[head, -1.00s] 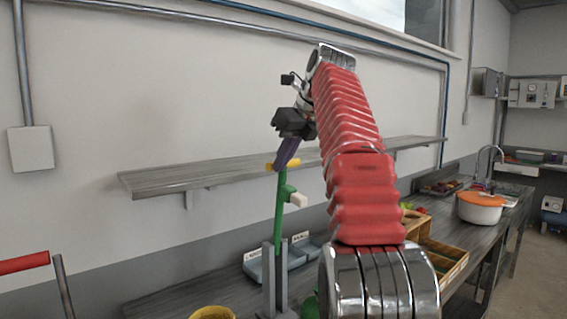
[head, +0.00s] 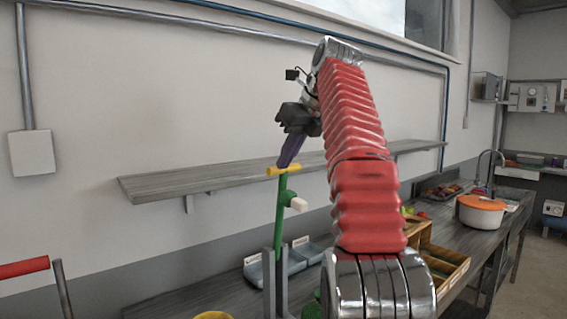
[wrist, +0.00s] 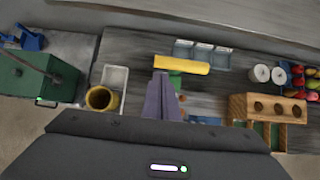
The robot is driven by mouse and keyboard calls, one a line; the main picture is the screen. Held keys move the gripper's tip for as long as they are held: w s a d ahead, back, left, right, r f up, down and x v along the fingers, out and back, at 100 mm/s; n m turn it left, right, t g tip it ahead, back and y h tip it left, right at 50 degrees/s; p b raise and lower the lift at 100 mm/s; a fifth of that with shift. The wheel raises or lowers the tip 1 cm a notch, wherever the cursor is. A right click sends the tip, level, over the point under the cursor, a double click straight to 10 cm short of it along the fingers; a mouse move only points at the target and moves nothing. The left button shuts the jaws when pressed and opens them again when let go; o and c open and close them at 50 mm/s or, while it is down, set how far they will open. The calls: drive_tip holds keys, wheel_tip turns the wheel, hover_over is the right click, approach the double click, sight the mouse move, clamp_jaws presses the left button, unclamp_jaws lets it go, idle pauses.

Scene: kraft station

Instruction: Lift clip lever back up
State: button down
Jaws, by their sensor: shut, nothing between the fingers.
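A green upright post (head: 280,220) stands in a grey stand (head: 275,285) at the bench. A yellow crossbar (head: 285,170) tops it; it also shows in the wrist view (wrist: 182,65). A short green side arm with a white end (head: 299,204) sticks out to the right of the post. I cannot tell which part is the clip lever. My gripper (head: 283,166) is shut and empty, its purple fingers pointing down just above the yellow crossbar. Contact is unclear. In the wrist view the fingers (wrist: 162,98) reach just in front of the crossbar.
A grey wall shelf (head: 220,175) runs behind the post. Blue-grey bins (head: 290,262), a wooden box (head: 440,262) and an orange-lidded pot (head: 481,212) are on the bench. A yellow cup (wrist: 101,98) and a green bin (wrist: 38,80) lie to the left.

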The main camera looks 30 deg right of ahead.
drive_tip(key=s+d, duration=0.1)
drive_tip(key=s, duration=1.1)
drive_tip(key=shift+s+d+r, duration=0.15)
drive_tip(key=shift+d, duration=0.05)
idle(0.3)
idle(0.4)
